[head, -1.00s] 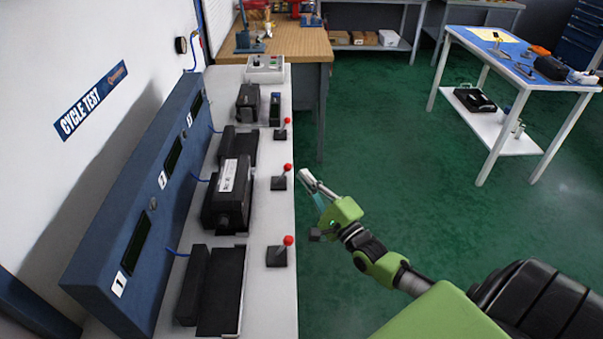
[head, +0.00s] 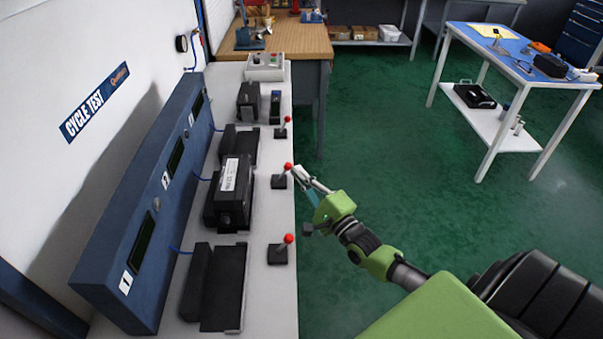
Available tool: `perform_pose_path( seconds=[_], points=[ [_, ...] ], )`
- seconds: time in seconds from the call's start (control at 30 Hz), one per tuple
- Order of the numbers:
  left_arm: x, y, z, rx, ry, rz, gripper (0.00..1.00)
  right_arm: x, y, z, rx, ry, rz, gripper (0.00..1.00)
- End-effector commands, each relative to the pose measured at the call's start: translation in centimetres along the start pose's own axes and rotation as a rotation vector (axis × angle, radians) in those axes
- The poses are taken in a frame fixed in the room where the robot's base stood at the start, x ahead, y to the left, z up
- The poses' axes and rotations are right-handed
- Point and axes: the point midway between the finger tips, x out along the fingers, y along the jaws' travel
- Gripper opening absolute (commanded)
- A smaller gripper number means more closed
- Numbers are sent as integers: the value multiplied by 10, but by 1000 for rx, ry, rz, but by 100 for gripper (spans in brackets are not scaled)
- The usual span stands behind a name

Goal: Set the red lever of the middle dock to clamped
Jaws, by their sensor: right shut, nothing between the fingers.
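The middle dock (head: 210,212) holds a black valve positioner (head: 233,196) with a white label. Its red lever (head: 288,166) stands on a small black base (head: 279,182) near the bench's right edge, the red ball up and tilted slightly right. My right gripper (head: 299,173) is shut and empty, its fingertips close beside the red ball, on its right. I cannot tell whether they touch. My left gripper is not in view.
The near dock (head: 222,290) is empty, with its own red lever (head: 288,239). The far dock's lever (head: 286,119) stands further back. A blue panel (head: 150,220) runs along the left of the white bench (head: 265,310).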

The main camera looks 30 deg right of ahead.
Motion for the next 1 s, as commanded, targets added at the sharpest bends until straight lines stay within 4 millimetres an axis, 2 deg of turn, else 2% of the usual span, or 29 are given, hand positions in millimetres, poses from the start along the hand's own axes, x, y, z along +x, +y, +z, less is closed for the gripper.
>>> perform_pose_path(
  seconds=[0.63, 0.77, 1.0],
  points=[
    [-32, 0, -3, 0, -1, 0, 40, 5, -9, 7, -107, 0, 77, 0],
    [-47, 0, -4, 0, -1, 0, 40, 8, -14, 10, -154, 0, 112, 0],
    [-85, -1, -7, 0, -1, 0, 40, 13, -23, 18, -299, 0, 217, 0]
  ],
)
